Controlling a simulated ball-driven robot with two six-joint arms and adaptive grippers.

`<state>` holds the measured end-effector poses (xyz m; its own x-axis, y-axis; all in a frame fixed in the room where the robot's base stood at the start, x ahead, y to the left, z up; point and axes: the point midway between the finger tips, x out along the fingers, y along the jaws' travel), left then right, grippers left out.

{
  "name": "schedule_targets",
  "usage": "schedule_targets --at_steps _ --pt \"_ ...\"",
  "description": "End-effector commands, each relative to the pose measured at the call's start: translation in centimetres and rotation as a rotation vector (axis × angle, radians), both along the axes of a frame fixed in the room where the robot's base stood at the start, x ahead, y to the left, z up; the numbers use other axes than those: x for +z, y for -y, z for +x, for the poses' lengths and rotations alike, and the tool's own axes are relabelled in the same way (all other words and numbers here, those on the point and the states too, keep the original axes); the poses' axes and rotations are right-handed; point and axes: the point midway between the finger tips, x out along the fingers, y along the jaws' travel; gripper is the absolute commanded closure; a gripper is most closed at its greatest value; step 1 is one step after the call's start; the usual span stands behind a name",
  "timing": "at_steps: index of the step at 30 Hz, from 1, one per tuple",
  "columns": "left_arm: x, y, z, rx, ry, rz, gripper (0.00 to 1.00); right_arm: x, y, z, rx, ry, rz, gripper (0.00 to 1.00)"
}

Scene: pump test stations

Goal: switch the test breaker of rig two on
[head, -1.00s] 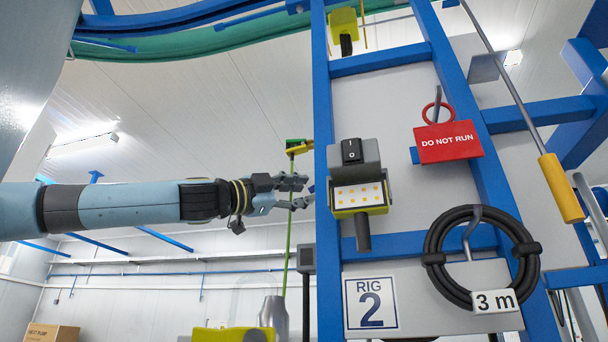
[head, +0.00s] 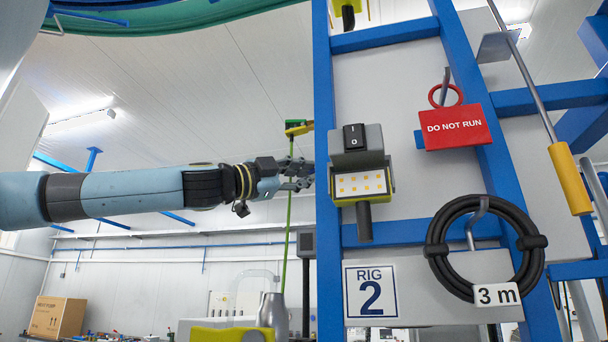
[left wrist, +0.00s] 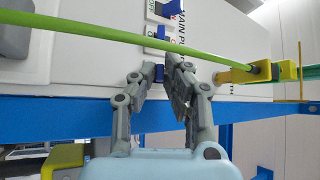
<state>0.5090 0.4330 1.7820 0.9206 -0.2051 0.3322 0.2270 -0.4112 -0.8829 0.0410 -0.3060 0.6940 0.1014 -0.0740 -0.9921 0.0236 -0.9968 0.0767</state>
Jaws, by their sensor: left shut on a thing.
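My left gripper (head: 298,176) reaches in from the left, beside the blue upright of rig two. In the left wrist view the left gripper (left wrist: 160,75) is shut on a small blue lever (left wrist: 158,73) on a white panel (left wrist: 90,75). Two more blue levers, an upper one (left wrist: 173,8) and a middle one (left wrist: 160,32), sit in line with it. I cannot read which label belongs to the held lever. The rig two sign (head: 371,291) hangs on the frame. My right gripper is out of view.
A green rod (left wrist: 130,32) crosses close in front of the panel, near a yellow clip (left wrist: 243,73). The blue frame upright (head: 325,200) stands just right of my gripper.

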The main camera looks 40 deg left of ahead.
Motion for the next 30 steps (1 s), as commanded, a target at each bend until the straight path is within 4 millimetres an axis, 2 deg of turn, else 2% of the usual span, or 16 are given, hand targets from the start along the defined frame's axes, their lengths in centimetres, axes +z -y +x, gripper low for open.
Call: schedule_targets --at_steps 10,30 --pt "0.0 0.0 0.0 0.0 -0.014 0.026 1.0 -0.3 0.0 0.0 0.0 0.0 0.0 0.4" --pt "0.7 -0.3 -0.2 -0.001 -0.132 0.236 1.0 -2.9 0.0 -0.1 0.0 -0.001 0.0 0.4"
